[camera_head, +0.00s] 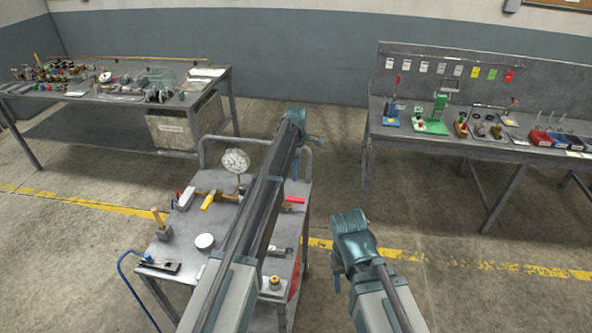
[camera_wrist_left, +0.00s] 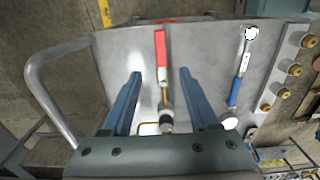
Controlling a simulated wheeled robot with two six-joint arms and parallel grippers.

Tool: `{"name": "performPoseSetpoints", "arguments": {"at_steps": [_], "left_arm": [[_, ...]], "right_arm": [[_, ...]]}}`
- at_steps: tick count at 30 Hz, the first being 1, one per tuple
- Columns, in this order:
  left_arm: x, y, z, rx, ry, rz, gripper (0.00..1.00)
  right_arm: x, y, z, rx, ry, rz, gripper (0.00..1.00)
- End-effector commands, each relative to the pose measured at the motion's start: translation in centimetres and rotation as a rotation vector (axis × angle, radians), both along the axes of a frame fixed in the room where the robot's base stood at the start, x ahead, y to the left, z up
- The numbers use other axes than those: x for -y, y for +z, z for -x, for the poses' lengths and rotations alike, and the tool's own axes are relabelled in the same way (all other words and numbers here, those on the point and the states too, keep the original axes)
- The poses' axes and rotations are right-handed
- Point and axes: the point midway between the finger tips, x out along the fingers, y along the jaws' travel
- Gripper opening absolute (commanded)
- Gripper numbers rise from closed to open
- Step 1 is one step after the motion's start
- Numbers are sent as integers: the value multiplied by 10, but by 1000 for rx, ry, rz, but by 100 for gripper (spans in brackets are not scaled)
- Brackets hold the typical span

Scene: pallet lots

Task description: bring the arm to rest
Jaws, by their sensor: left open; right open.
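My left arm reaches out over the cart (camera_head: 180,240). My left gripper (camera_head: 295,168) is near the cart's far right side, mostly hidden by its own arm in the head view. In the left wrist view its two blue fingers (camera_wrist_left: 160,95) are spread apart above the cart top, with nothing held. A tool with a red handle (camera_wrist_left: 161,48) lies below and between the fingers as seen there; I cannot tell its distance from them. My right gripper (camera_head: 337,283) hangs to the right of the cart over the floor. It is open and nothing shows in it.
The cart's tubular handle (camera_wrist_left: 45,90) stands close to my left gripper. A round dial (camera_head: 235,161), a white round pot (camera_head: 204,242) and several tools lie on the cart. A cluttered bench (camera_head: 222,80) is at back left, another (camera_head: 470,150) at right. Floor between is clear.

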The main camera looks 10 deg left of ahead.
Motion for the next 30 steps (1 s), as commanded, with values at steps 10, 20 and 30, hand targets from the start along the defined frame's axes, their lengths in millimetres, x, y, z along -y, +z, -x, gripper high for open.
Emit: {"name": "performPoseSetpoints", "arguments": {"at_steps": [10, 20, 30], "left_arm": [[0, 1, 0, 0, 0, 0, 60], [25, -3, 67, -8, -232, -10, 60], [75, -16, 304, -64, -1234, -49, 60]], "right_arm": [[0, 2, 0, 0, 0, 0, 50], [0, -3, 0, 0, 0, 0, 50], [0, -17, 0, 0, -1, 0, 50]]}}
